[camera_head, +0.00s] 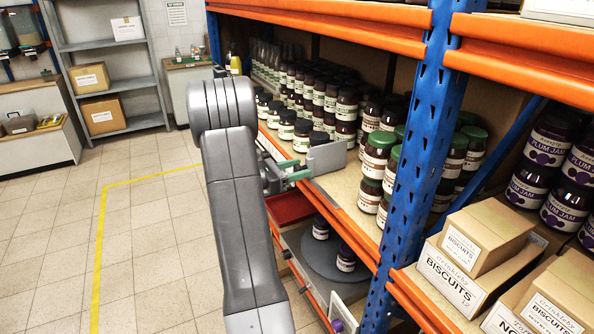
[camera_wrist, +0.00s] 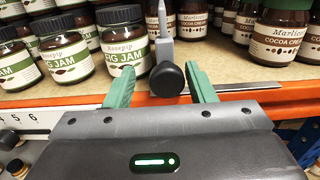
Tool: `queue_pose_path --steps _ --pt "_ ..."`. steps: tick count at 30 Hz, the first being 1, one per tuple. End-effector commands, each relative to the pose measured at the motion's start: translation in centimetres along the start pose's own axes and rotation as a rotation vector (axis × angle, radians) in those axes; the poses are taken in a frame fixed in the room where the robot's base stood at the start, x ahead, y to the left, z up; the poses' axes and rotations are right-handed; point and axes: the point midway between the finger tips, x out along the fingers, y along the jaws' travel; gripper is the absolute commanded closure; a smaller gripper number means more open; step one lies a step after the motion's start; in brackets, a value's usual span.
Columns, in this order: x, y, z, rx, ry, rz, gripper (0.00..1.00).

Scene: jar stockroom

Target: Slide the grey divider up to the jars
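The grey divider (camera_head: 328,157) stands upright on the shelf at its front edge. In the wrist view it shows nearly edge-on (camera_wrist: 161,28), with a round black knob (camera_wrist: 167,78) at its front. My gripper (camera_head: 292,174) is at the shelf front by the divider. In the wrist view its green fingers (camera_wrist: 162,84) are open, one on each side of the knob, with gaps on both sides. Fig jam jars (camera_wrist: 124,42) stand left of the divider, the nearest close beside it; whether they touch is unclear. Cocoa cream jars (camera_wrist: 278,35) stand to the right.
A grey strip (camera_wrist: 238,88) lies along the shelf front. A blue upright (camera_head: 425,140) stands to the right, with biscuit boxes (camera_head: 470,255) beyond it. A lower shelf holds a round grey tray (camera_head: 318,262) with jars. The tiled floor (camera_head: 145,230) at left is clear.

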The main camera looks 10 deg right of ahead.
Motion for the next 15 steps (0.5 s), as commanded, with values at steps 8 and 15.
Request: queue_pose_path --steps 8,15 --pt "-0.5 -0.1 -0.1 -0.001 0.000 -0.001 0.50" --pt "-4.5 0.1 -0.2 0.000 0.000 0.003 0.50"
